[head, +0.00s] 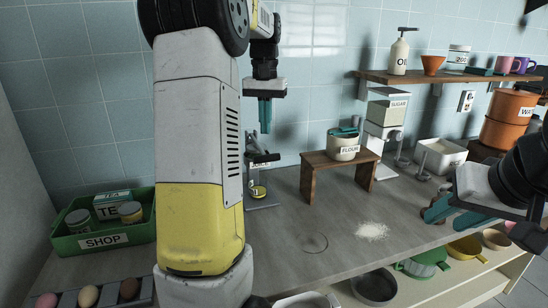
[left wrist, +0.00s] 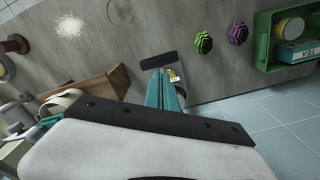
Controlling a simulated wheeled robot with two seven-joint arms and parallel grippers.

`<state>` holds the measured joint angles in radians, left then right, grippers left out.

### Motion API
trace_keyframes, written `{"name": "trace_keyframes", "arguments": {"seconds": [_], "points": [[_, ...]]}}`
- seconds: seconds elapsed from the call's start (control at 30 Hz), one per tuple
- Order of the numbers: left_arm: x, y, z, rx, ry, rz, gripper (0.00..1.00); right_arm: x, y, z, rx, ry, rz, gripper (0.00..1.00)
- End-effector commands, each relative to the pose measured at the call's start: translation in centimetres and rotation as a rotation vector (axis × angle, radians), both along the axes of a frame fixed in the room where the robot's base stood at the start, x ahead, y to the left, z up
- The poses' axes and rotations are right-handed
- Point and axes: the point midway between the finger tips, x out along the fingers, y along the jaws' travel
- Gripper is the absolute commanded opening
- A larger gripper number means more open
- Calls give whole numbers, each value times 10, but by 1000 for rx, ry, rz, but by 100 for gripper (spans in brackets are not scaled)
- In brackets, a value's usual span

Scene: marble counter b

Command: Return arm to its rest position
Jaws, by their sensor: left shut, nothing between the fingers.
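My left gripper (head: 265,125) hangs in the air near the tiled back wall, above the small stand (head: 260,180) on the counter. Its teal fingers point down and are shut and empty. My left arm (head: 195,130) stands large in the middle of the head view and hides part of the counter.
The flour jar (head: 343,147) stands on a wooden riser (head: 312,165). White powder (head: 372,231) lies on the counter. A green shop crate (head: 75,243) holds a tea box and jars at left. A shelf (head: 420,78) carries a bottle and cups.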

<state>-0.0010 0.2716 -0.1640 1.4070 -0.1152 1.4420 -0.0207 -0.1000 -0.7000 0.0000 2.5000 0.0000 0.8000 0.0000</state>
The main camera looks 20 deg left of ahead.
Motion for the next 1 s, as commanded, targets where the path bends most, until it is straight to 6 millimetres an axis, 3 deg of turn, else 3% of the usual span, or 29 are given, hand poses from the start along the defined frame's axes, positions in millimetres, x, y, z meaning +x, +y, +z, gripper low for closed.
{"name": "trace_keyframes", "arguments": {"seconds": [0.6,0.77,1.0], "points": [[-8,-4,6,-8,-19,-6,0,0,0,0,0,0,0,36],[-43,-26,19,-42,-109,-36,0,0,0,0,0,0,0,36],[-127,-75,21,-102,-303,-102,0,0,0,0,0,0,0,36]]}}
